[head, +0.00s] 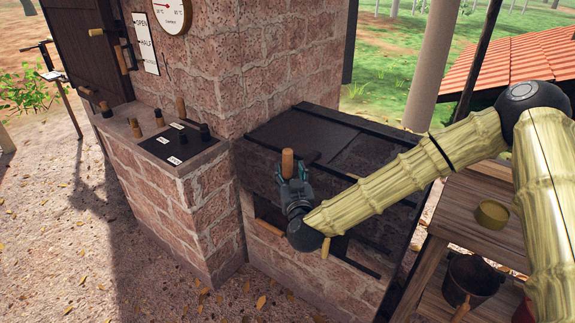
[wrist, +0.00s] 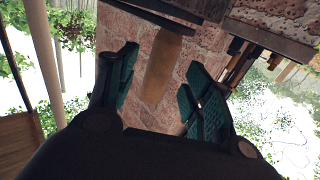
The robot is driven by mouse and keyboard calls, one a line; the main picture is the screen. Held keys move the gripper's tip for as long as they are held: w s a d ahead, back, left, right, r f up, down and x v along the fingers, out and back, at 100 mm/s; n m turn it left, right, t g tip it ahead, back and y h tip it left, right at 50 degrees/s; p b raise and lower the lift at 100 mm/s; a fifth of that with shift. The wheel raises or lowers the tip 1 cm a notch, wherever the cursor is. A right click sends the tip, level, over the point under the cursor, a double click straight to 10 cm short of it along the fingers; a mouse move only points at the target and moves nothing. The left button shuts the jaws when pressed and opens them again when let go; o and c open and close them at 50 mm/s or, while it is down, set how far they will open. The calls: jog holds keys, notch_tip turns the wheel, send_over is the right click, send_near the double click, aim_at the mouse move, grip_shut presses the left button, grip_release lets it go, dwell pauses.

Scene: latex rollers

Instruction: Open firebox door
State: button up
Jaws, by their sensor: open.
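The firebox is a low brick block with a dark metal top (head: 300,128) in the middle of the head view. A wooden handle (head: 287,162) stands upright just beyond my gripper (head: 295,176), in front of the dark metal. My gripper hides part of the firebox front, so I cannot tell the door's outline or whether it is ajar. In the wrist view, a wooden handle (wrist: 162,68) lies between the two spread teal fingers of my gripper (wrist: 160,80), with a gap on each side. My gripper is open and holds nothing.
A brick ledge with a black control panel (head: 176,146) and several wooden knobs adjoins the firebox at left. A dark wooden door (head: 85,45) and a gauge (head: 172,12) are behind. A wooden table (head: 470,222) with a round tin (head: 491,214) stands at right.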

aim_at(289, 169)
jog(key=shift+w+a, duration=0.2)
jog(key=shift+w, duration=0.85)
jog(key=shift+w+a, duration=0.15)
jog(key=shift+w, duration=0.9)
grip_shut()
